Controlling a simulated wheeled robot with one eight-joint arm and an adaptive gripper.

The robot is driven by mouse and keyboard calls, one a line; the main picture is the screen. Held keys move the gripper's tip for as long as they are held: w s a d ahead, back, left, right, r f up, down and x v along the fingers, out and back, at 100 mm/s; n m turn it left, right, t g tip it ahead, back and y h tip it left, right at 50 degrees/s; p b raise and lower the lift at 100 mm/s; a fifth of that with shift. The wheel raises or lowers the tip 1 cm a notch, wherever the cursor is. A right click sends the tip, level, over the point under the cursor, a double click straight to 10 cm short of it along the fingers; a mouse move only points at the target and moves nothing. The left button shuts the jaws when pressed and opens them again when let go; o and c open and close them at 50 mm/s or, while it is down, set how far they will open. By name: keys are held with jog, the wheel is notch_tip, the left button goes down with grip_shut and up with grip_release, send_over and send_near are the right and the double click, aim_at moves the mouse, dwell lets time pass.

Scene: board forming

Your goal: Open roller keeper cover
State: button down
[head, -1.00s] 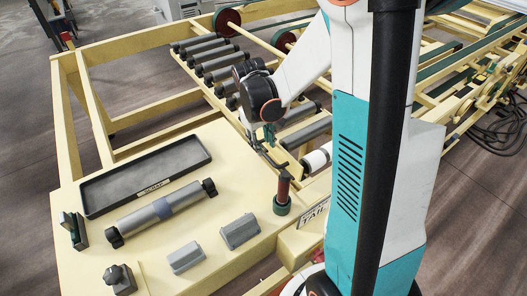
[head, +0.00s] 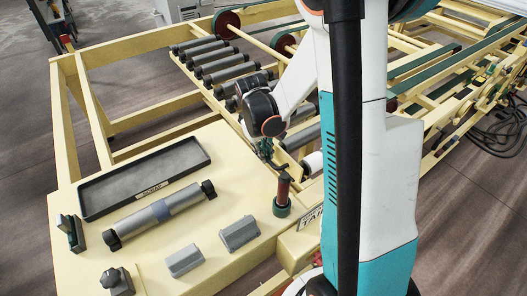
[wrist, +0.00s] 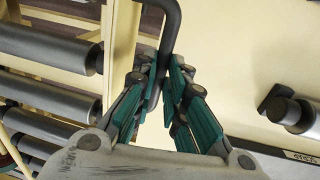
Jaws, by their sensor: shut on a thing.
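My gripper (wrist: 163,72) is shut on a dark bent bar (wrist: 172,25) that runs up between its teal-padded fingers in the wrist view. The bar looks like a handle; I cannot tell for sure that it belongs to the roller keeper cover. In the head view my gripper (head: 265,149) is small and partly hidden under my dark wrist joint, at the frame's edge beside the rollers. The cover itself cannot be made out clearly.
Several grey rollers (head: 219,64) lie in the frame on the left of my arm.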

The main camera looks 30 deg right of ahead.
jog(key=shift+a+f+h+b, duration=0.45)
jog(key=shift+h+b, duration=0.15)
jog(key=shift+b, duration=0.25)
jog(key=shift+a+f+h+b, duration=0.1)
jog(key=shift+a+h+b, duration=0.1)
jog(key=shift+h+b, duration=0.3)
jog(key=c, duration=1.6)
grip_release()
jog(key=shift+c, duration=0.2)
jog(key=v, duration=1.2)
jog(key=shift+s, duration=0.1)
